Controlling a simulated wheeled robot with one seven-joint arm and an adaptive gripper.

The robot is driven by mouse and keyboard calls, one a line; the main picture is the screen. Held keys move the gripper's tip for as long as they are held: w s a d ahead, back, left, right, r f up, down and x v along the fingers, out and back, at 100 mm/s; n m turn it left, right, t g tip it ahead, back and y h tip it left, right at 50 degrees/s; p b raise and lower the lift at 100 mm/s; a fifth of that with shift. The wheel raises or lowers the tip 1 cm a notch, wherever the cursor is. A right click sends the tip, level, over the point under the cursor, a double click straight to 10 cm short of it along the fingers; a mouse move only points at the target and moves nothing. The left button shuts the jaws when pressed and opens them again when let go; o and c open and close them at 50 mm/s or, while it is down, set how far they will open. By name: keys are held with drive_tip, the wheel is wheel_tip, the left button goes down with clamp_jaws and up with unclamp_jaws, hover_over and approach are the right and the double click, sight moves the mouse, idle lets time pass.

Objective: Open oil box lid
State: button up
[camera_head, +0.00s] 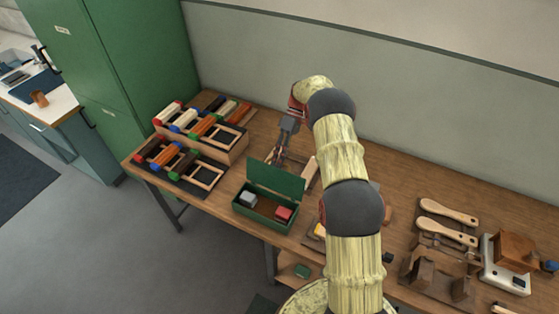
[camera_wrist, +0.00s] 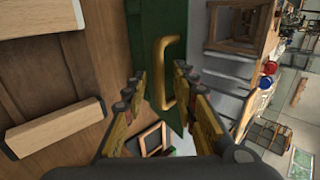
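The green oil box (camera_head: 262,218) stands near the front edge of the wooden bench. Its lid (camera_head: 275,180) is raised, standing up from the box's back edge, and the inside shows.
Wooden racks with coloured blocks (camera_head: 205,125) stand left of the box, by a green cabinet (camera_head: 120,70). A pale wooden bar (camera_head: 309,171) lies right of the lid. Wooden-handled brushes (camera_head: 447,211) and a scale-like device (camera_head: 505,275) are at the right.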

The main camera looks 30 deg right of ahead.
drive_tip(key=v, duration=1.2)
idle(0.4)
